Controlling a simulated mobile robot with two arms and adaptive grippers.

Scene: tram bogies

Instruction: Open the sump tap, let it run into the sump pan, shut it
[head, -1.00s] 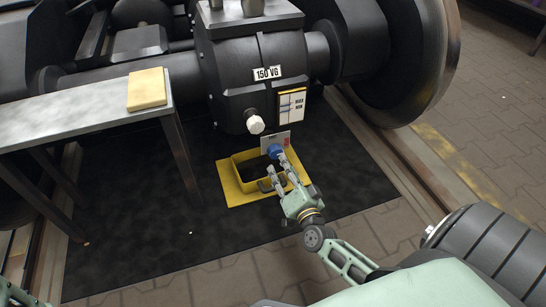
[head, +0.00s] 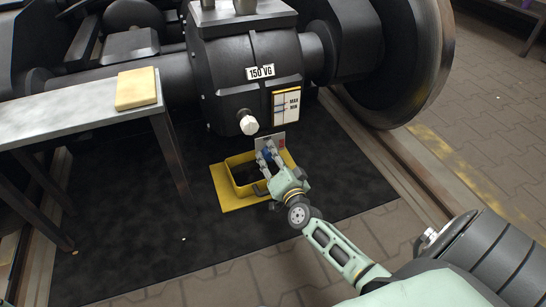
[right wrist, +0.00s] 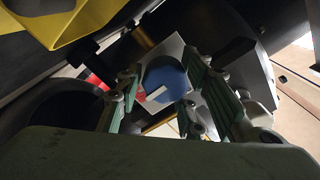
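The blue sump tap knob (head: 267,153) sits in front of a small light plate (head: 281,141) under the black gearbox. In the right wrist view the knob (right wrist: 166,77) is round, with a white mark on its lower left. My right gripper (head: 268,160) is at the tap, one finger on each side of the knob. The fingers look spread, with small gaps beside it; contact is not clear. The yellow sump pan (head: 235,205) is on the dark mat below, its inside dark; no running liquid is visible. My left gripper is out of view.
The black gearbox (head: 233,98) has a white plug (head: 248,123) and a MAX/MIN level gauge (head: 286,103). A metal bench (head: 60,118) with a yellow sponge-like block (head: 137,88) stands at left. A large wheel (head: 410,70) is at right. The dark mat (head: 130,235) is clear in front.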

